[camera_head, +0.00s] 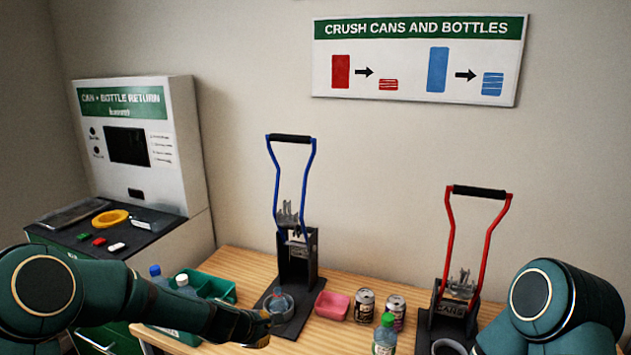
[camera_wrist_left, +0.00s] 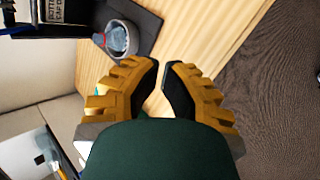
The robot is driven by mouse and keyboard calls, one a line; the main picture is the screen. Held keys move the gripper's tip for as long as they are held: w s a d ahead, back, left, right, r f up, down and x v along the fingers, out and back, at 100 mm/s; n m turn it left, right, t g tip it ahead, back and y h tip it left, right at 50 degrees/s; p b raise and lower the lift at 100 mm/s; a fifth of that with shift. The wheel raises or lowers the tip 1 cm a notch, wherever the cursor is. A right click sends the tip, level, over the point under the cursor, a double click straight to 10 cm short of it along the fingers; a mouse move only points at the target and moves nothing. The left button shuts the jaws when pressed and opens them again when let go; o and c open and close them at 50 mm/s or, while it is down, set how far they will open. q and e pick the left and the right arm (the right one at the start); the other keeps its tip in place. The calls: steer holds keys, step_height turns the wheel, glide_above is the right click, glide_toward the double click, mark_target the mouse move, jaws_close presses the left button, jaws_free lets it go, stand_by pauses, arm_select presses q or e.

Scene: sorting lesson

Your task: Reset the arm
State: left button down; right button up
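My left arm comes in from the left in the head view, and its gripper (camera_head: 262,328) is over the table's front part, near the blue-handled crusher (camera_head: 297,258). In the left wrist view the two yellow ribbed fingers of this gripper (camera_wrist_left: 161,66) stand a little apart, with bare wood showing between the black pads. Nothing is held between them. Beyond the fingers is a grey bowl (camera_wrist_left: 133,42) on the crusher's black base, with something bluish and clear in it. My right arm shows at the right edge of the head view; its gripper is out of view.
On the wooden table (camera_head: 232,262) stand a green crate (camera_head: 222,287) with bottles near it, a pink tray (camera_head: 332,305), two cans (camera_head: 364,306), a green-capped bottle (camera_head: 385,337) and a red-handled crusher (camera_head: 446,325). A bottle return machine (camera_head: 190,130) stands behind left.

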arm_select(q)
steer(key=s+f+m+g+b, duration=0.1)
steer(key=s+f+m, duration=0.4)
steer(key=s, duration=0.4)
steer(key=s+d+f+m+g+b, duration=0.1)
steer(key=s+f+m+g, duration=0.1)
steer(key=s+f+m, duration=0.3)
steer(key=s+d+f+m+g+b, duration=0.1)
steer(key=s+f+m, duration=0.3)
steer(key=s+f, duration=0.5)
steer(key=s+g, duration=0.1)
steer(key=s, duration=0.4)
steer(key=shift+d+f+m, duration=0.2)
steer(key=shift+d+m, duration=0.05)
steer(key=shift+m, duration=0.15)
